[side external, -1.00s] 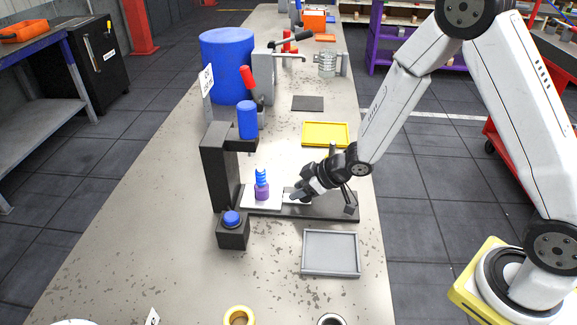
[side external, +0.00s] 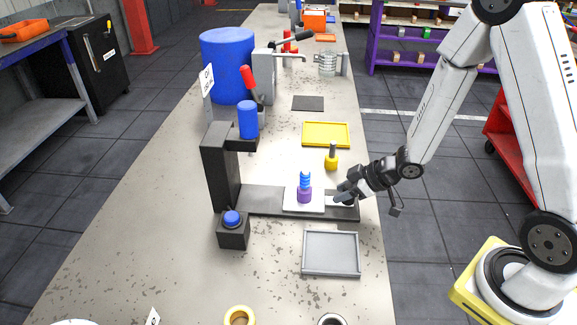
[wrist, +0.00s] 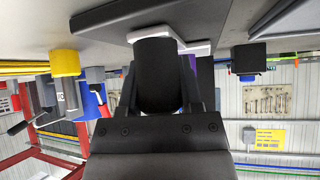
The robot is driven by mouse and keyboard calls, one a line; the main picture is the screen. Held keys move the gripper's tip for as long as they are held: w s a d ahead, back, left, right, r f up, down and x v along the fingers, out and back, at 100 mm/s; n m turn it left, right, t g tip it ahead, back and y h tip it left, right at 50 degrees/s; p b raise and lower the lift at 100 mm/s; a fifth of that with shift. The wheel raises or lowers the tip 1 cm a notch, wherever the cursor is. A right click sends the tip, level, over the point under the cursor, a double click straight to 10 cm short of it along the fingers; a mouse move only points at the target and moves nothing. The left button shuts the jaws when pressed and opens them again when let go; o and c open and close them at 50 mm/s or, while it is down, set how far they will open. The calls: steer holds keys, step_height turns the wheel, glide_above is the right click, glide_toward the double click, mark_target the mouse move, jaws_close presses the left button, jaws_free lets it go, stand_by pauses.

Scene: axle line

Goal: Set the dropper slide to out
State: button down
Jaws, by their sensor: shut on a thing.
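The dropper slide is a white plate (side external: 291,205) on a dark rail (side external: 262,202). It stands toward the right end of the rail, clear of the dropper head. A purple and blue stacked piece (side external: 304,190) stands upright on it. My gripper (side external: 346,197) is at the slide's right end, shut on its handle. In the wrist view a dark round knob (wrist: 157,75) sits between the fingers, with the white slide edge behind it. The dropper (side external: 220,170) is a black post with a blue cylinder (side external: 247,120) on its arm. The knob is mostly hidden in the side view.
A blue button on a black box (side external: 233,233) stands in front of the dropper. A grey tray (side external: 331,252) lies in front of the rail. A yellow tray (side external: 326,134) and a yellow-based peg (side external: 331,160) are behind it. The table's right edge is close to my gripper.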

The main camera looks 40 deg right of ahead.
steer(key=shift+c, duration=2.2)
jaws_free()
steer(key=shift+s+d, duration=0.15)
steer(key=shift+d, duration=0.1)
steer(key=shift+o, duration=0.9)
steer(key=shift+a, duration=0.1)
steer(key=shift+r, duration=0.1)
steer(key=v, duration=0.7)
steer(key=shift+s+r, duration=0.15)
steer(key=shift+s, duration=0.05)
steer(key=shift+w+d, duration=0.1)
steer(key=shift+d, duration=0.15)
